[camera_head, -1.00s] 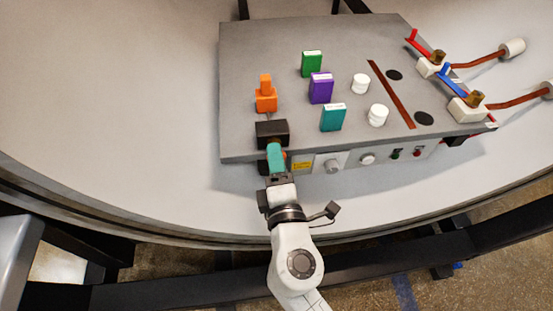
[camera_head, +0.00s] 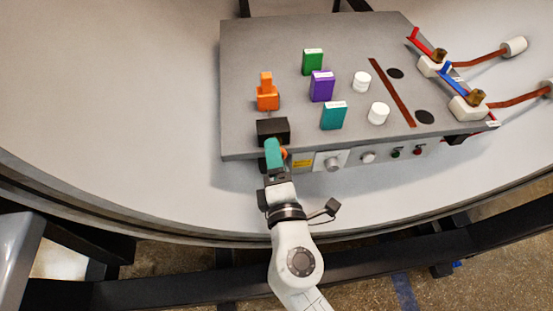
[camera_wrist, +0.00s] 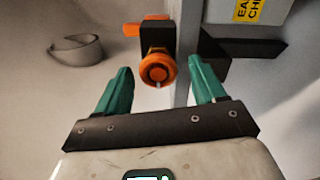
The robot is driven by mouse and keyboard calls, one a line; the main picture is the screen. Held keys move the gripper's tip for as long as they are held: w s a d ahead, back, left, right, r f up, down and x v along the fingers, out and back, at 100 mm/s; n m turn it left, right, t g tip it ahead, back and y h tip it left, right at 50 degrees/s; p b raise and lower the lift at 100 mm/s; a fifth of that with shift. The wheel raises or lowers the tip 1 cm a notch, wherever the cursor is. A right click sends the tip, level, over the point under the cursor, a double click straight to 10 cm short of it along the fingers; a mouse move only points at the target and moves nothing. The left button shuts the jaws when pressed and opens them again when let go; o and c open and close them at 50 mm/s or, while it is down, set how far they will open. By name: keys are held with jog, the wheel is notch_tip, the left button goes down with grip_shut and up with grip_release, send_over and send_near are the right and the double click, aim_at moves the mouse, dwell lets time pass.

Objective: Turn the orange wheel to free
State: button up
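The orange wheel (camera_wrist: 157,71) faces me in the wrist view, on the front of a black block. An orange part sticks out behind it at the upper left. In the head view only a small orange edge of the wheel (camera_head: 283,154) shows beside my gripper. My gripper (camera_head: 273,152) has teal fingers and reaches in at the panel's front left corner. In the wrist view the gripper (camera_wrist: 159,68) is open, with one finger on each side of the wheel and visible gaps between. Whether the wheel lies fully between the fingertips is unclear.
The grey panel (camera_head: 244,60) carries an orange block (camera_head: 267,98), green, purple and teal blocks and white knobs. Red and blue levers stand at its right. The black block (camera_wrist: 213,48) sits close by the right finger. The white table is clear on the left.

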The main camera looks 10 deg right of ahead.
jog(key=s+b, duration=0.2)
jog(key=s, duration=0.8)
jog(key=shift+s, duration=0.4)
jog(key=s+d+f+m+g+h+p, duration=0.1)
jog(key=d+f+m+g+h, duration=0.15)
jog(key=d+m, duration=0.35)
jog(key=s+d+f+m+g+h+p, duration=0.2)
jog(key=d+f+m+g, duration=0.15)
jog(key=d, duration=0.55)
jog(key=s+d+f+m+g+h+p, duration=0.1)
jog(key=d+f+m+g+h, duration=0.1)
jog(key=d+m+g, duration=0.4)
jog(key=s+f+m+g+y+p, duration=0.1)
jog(key=s+f+m+g+y, duration=0.1)
jog(key=s, duration=0.4)
jog(key=s+d+f+m+g+y+p, duration=0.1)
jog(key=s+f+m+g+y, duration=0.2)
jog(key=s, duration=0.3)
jog(key=shift+y, duration=0.65)
